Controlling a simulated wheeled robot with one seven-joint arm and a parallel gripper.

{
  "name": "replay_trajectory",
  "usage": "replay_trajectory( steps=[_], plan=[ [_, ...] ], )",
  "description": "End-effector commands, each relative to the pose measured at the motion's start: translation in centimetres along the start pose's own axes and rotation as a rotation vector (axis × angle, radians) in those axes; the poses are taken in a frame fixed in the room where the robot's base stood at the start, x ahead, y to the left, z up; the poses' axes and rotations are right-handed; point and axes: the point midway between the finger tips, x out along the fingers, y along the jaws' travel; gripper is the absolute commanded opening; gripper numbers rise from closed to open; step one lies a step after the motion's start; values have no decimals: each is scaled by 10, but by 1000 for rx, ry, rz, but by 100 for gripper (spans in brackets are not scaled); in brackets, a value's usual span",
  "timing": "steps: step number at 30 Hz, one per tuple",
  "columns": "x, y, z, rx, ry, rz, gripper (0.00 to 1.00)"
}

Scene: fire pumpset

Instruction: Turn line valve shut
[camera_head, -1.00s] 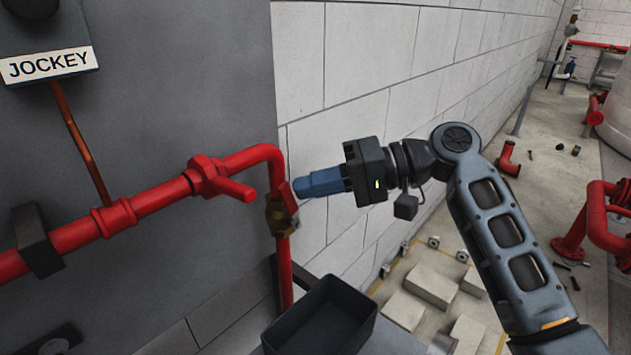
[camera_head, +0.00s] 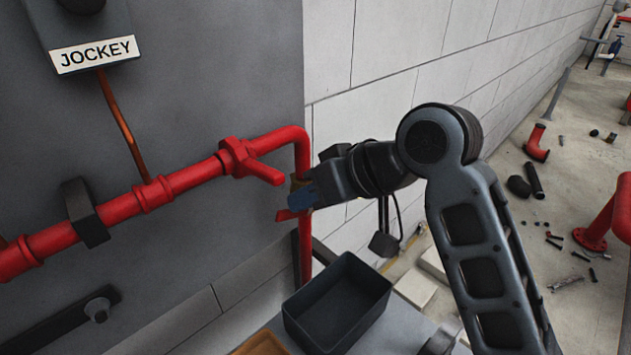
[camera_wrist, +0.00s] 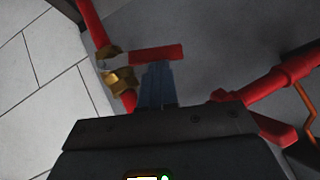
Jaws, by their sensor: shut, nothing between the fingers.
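The line valve is a brass body (camera_head: 297,184) on the vertical red pipe at the corner of the grey panel, with a red lever (camera_head: 285,215). In the wrist view the brass body (camera_wrist: 120,80) sits on the pipe, and the red lever (camera_wrist: 157,53) stands out crosswise to it. My gripper (camera_head: 300,196) is shut and empty, its blue fingers in front of the valve and partly hiding it. In the wrist view the closed fingertips (camera_wrist: 157,68) lie right at the lever's near edge; I cannot tell whether they touch it.
A red pipe (camera_head: 180,185) with another red handle (camera_head: 265,172) runs left along the panel. A JOCKEY label (camera_head: 95,54) is above it. A black bin (camera_head: 337,305) stands below the valve. A block wall (camera_head: 400,60) is behind; loose parts lie on the floor at right.

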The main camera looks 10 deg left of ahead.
Motion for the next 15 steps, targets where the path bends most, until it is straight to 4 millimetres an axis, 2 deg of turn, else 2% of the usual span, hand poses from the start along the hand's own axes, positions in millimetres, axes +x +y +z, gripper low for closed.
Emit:
replay_trajectory(
  steps=[9, 15],
  plan=[
    [14, -9, 14, -171, 0, 168, 0],
    [20, -9, 19, -185, 1, 185, 0]
  ],
)
